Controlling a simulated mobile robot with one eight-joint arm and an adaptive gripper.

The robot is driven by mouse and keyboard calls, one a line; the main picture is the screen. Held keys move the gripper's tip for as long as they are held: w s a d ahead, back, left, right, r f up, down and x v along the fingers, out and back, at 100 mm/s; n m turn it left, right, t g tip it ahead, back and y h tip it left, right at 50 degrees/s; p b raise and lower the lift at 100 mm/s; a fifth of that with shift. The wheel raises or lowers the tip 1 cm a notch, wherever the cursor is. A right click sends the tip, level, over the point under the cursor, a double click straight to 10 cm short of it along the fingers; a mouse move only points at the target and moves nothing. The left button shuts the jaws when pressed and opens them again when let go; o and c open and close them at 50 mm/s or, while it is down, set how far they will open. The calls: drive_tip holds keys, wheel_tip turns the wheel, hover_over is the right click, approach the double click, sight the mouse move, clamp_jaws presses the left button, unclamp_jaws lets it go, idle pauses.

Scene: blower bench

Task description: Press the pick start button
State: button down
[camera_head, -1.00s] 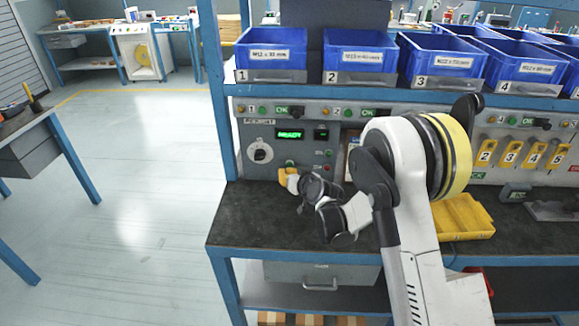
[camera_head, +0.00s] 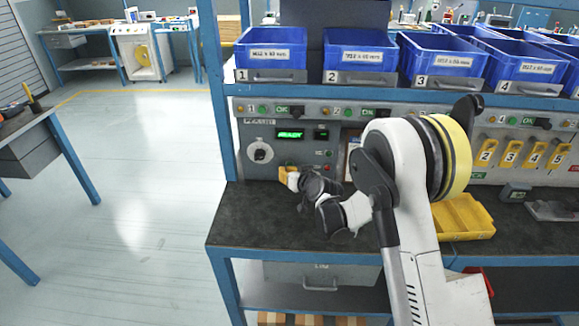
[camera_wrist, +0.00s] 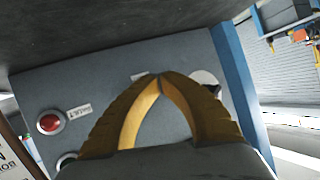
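The grey control panel (camera_head: 285,165) at the back of the bench has a green lit display (camera_head: 290,133), a round selector knob (camera_head: 262,152) and a green button (camera_head: 328,153) above a red button (camera_head: 327,167). Which one is pick start cannot be read. In the wrist view, which is turned over, the red button (camera_wrist: 50,122) is left of my fingers beside an unreadable label (camera_wrist: 78,113); another round button (camera_wrist: 66,159) is partly hidden. My gripper (camera_wrist: 160,78) has its yellow fingertips together, empty. In the head view my gripper (camera_head: 287,174) is low before the panel, left of the buttons.
Blue bins (camera_head: 270,52) stand on the shelf above. A yellow tray (camera_head: 462,215) lies on the dark worktop (camera_head: 250,212), right of my arm. The worktop left of my gripper is clear. A blue post (camera_head: 229,100) borders the panel at left.

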drive_tip(key=shift+w, duration=0.35)
idle(0.3)
drive_tip(key=shift+s, duration=0.8)
drive_tip(key=shift+s+a, duration=0.1)
drive_tip(key=shift+s, duration=2.4)
